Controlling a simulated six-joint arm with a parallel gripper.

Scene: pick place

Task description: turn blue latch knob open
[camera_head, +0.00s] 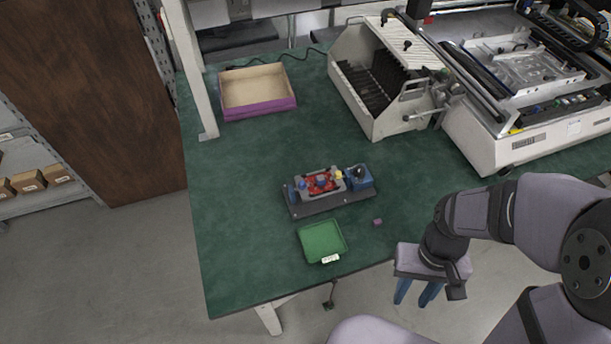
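A dark fixture plate (330,204) lies on the green table. At its right end stands a blue block with a dark knob on top, which looks like the blue latch knob (359,176); how far the knob is turned is too small to tell. A red part (321,184) sits in a grey holder in the middle of the fixture, with small blue and yellow bits around it. My gripper (417,297) hangs beyond the table's front edge, to the lower right of the fixture. Its two blue fingers are apart with nothing between them.
A green tray (322,242) lies in front of the fixture, and a small purple cube (377,222) is to the tray's right. A purple-sided box (258,91) stands at the back left. A white machine (385,80) stands behind. Table around the fixture is mostly clear.

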